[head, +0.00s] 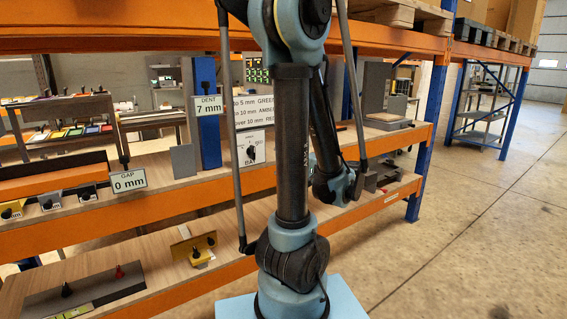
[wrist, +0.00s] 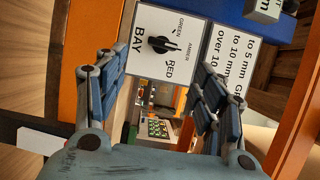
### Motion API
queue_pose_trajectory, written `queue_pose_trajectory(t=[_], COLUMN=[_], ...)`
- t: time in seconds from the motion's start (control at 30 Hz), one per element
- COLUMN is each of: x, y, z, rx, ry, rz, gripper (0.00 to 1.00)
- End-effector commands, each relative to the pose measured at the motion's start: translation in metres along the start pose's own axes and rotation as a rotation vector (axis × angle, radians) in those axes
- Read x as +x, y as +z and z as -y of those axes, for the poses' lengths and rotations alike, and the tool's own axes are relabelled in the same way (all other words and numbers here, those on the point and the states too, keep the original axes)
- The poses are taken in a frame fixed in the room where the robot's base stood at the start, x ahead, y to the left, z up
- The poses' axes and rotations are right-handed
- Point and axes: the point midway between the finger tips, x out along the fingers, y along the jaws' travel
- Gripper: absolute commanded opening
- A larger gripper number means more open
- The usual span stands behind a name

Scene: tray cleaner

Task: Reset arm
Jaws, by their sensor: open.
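My arm stands bent in front of the shelf in the head view, its forearm reaching down behind the upright link. My gripper (wrist: 168,85) is open in the wrist view, with nothing between its blue-padded fingers. The fingers are spread, one at left and one at right. Beyond them is a white BAY panel (wrist: 147,66) with a black knob (wrist: 160,44) and the words GREEN, AMBER and RED. The panel also shows in the head view (head: 243,155), partly hidden by my arm. In the head view I cannot make out my fingertips clearly.
An orange-edged shelf (head: 160,203) runs across the head view, with DENT 7 mm (head: 208,105) and GAP 0 mm (head: 128,181) signs. A yellow bracket (head: 184,250) stands on the lower shelf. A blue rack post (head: 424,160) stands at right. The floor (head: 470,230) there is clear.

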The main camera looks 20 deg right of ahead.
Motion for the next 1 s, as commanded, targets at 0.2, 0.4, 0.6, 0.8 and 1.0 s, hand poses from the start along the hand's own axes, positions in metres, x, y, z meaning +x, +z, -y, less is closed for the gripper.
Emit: queue_pose_trajectory(t=[0.2,0.4,0.6,0.8,1.0], x=[0.007,0.030,0.044,0.046,0.037], y=[0.007,0.035,0.070,0.104,0.134], z=[-0.005,-0.027,-0.055,-0.081,-0.105], rx=[0.002,0.001,-0.025,-0.077,-0.155], ry=[0.034,0.185,0.368,0.546,0.718], rz=[0.017,0.085,0.163,0.237,0.308], gripper=[0.63,0.63,0.63,0.63,0.63])
